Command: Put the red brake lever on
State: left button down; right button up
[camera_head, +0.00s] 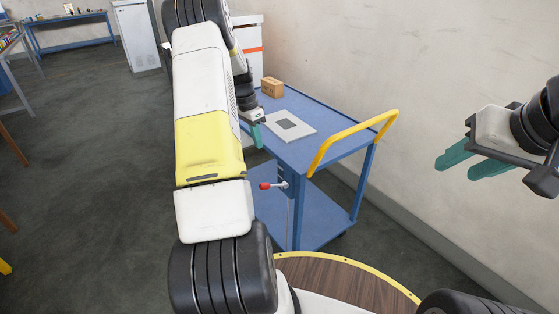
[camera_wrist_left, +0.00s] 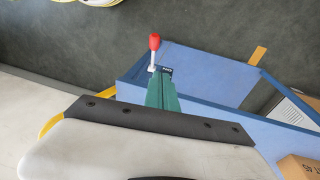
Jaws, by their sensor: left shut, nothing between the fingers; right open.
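The red brake lever (camera_head: 267,185) is a short stem with a red knob, on a bracket at the near left leg of the blue cart (camera_head: 330,150). In the head view its knob points left and lies about level. My left gripper (camera_head: 257,135) has green fingers, shut and empty, at the cart top's left edge, above the lever. In the left wrist view the red knob (camera_wrist_left: 154,42) shows just past the shut fingertips (camera_wrist_left: 162,78); I cannot tell whether they touch. My right gripper (camera_head: 462,163) is open and empty, right of the cart.
A cardboard box (camera_head: 272,87) and a grey flat plate (camera_head: 279,127) lie on the cart top. The cart's yellow handle (camera_head: 350,138) rises at its right end. A wall stands behind it. My left arm hides part of the cart's left side. Open floor (camera_head: 90,180) lies to the left.

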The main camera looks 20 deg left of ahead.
pick_arm(q)
notch_tip(320, 180, down, 13)
jog(key=s+d, duration=0.2)
jog(key=shift+d, duration=0.3)
jog(key=shift+s+f, duration=0.1)
jog(key=shift+s, duration=0.05)
dwell(0.4)
notch_tip(320, 180, down, 13)
jog(key=s+a+t+h, duration=0.1)
jog(key=s+t+h, duration=0.1)
jog(key=t+h, duration=0.3)
jog(key=shift+s+a+m+t, duration=0.3)
jog(key=shift+a+t, duration=0.1)
jog(key=shift+t, duration=0.5)
jog(key=shift+f, duration=0.15)
